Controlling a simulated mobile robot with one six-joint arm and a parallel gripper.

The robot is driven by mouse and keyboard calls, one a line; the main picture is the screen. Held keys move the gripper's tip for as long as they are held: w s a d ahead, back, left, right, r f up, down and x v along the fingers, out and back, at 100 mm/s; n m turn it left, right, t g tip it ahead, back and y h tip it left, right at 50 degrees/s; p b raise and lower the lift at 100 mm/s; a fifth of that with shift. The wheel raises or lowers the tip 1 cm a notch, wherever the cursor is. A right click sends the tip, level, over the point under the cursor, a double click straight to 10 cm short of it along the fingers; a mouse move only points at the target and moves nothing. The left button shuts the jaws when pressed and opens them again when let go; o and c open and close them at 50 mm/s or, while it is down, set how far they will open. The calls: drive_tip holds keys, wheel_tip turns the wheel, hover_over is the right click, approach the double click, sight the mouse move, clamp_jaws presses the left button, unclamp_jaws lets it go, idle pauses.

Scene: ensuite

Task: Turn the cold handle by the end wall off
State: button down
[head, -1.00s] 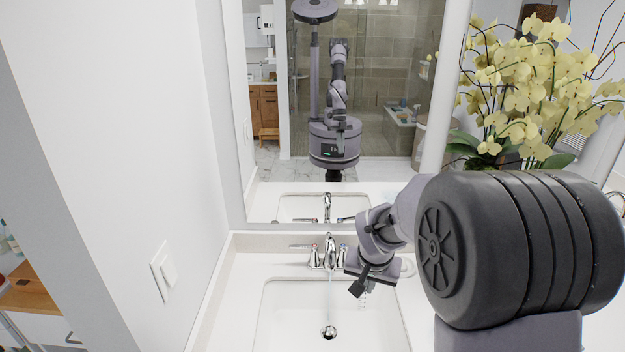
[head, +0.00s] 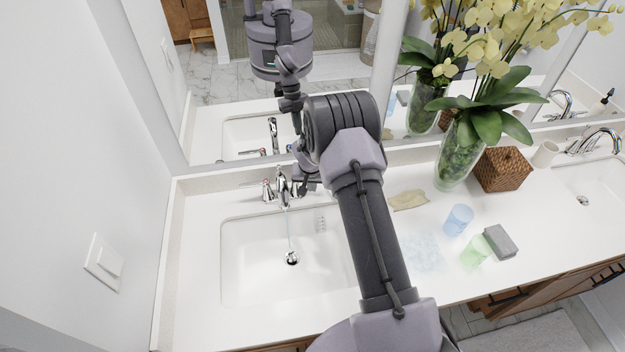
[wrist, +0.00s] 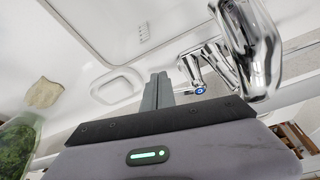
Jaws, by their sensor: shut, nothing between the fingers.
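The end-wall sink's chrome faucet (head: 283,188) has a red-marked handle (head: 267,188) on its left. A thin stream of water (head: 289,232) falls from its spout into the basin. The cold handle (wrist: 191,68), chrome with a blue mark, shows in the wrist view beside the large chrome spout (wrist: 252,45). In the head view it is mostly hidden by my gripper (head: 305,191), which is at the faucet's right side. In the wrist view my gripper's fingers (wrist: 158,88) are shut and empty, just left of the cold handle. I cannot tell whether they touch it.
The white basin (head: 240,270) lies below, with the end wall (head: 75,190) and a switch plate (head: 104,262) at left. Right of my arm are a tan cloth (head: 408,200), blue cup (head: 458,219), green cup (head: 475,252), grey sponge (head: 500,241), woven box (head: 503,168) and orchid vase (head: 455,160).

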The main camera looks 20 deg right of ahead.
drive_tip(key=shift+w+d+f, duration=0.1)
drive_tip(key=shift+w+d, duration=0.2)
drive_tip(key=shift+w, duration=0.3)
drive_tip(key=shift+w+d+f, duration=0.1)
drive_tip(key=shift+w+d, duration=0.15)
drive_tip(key=shift+w, duration=0.3)
drive_tip(key=w+d+b, duration=0.1)
drive_tip(key=b, duration=0.4)
drive_tip(key=shift+w+d+b, duration=0.15)
drive_tip(key=shift+b, duration=0.15)
